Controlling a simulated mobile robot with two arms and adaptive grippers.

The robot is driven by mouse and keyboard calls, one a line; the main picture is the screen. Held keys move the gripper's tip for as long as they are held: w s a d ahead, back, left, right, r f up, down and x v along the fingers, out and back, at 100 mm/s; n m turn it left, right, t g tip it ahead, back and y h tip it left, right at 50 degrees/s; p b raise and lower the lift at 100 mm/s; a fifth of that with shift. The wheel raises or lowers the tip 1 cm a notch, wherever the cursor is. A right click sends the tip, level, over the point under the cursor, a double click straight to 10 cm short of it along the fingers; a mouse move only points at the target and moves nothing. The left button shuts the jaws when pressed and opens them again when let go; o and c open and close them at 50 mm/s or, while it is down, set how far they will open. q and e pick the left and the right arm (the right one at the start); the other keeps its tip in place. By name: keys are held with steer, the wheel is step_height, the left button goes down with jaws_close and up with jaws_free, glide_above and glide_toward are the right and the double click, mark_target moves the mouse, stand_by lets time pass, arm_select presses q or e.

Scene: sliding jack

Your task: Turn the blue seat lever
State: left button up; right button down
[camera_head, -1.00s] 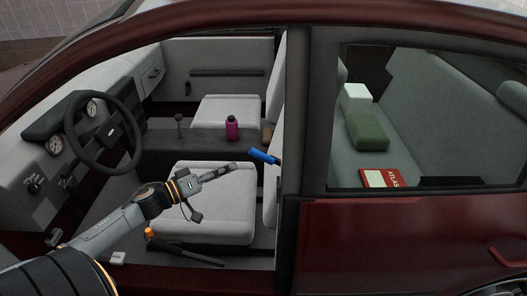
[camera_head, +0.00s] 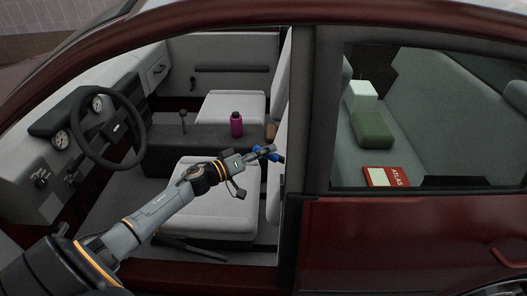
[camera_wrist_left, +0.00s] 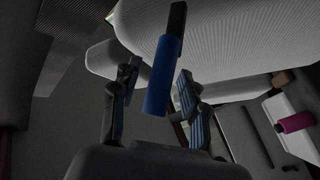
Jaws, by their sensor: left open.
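The blue seat lever (camera_head: 275,155) sticks out from the side of the front seat's backrest in the head view, partly hidden by my gripper. My left gripper (camera_head: 266,151) reaches over the seat cushion to it. In the left wrist view the blue lever (camera_wrist_left: 160,78) is a blue sleeve on a dark shaft. It lies between the two spread fingers of my left gripper (camera_wrist_left: 156,92), which is open. I cannot tell if either finger touches it. My right gripper is not in view.
The front seat cushion (camera_head: 205,220) lies below my arm. A magenta bottle (camera_head: 236,124) stands on the centre console (camera_head: 190,142). The steering wheel (camera_head: 104,130) is at the left. The dark door pillar (camera_head: 308,150) stands just right of the lever.

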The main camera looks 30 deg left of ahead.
arm_select(q)
jaws_close()
steer(key=shift+a+f+t+b, duration=0.15)
steer(key=shift+f+t+b, duration=0.15)
steer(key=shift+f+b, duration=0.4)
steer(key=shift+s+a+f+n+t+b, duration=0.1)
steer(key=shift+a+f+n+t+b, duration=0.1)
steer(key=shift+f+n+t+b, duration=0.8)
steer(key=shift+s+a+f+n+t+b, duration=0.15)
steer(key=shift+n+t+b, duration=0.35)
steer(key=shift+b, duration=1.05)
steer(key=shift+s+a+f+n+t+b, duration=0.1)
steer(key=shift+a+f+n+t+b, duration=0.1)
steer(key=shift+f+n+t+b, duration=0.8)
steer(key=shift+r+g+b, duration=0.3)
steer(key=shift+r+g, duration=0.1)
jaws_free()
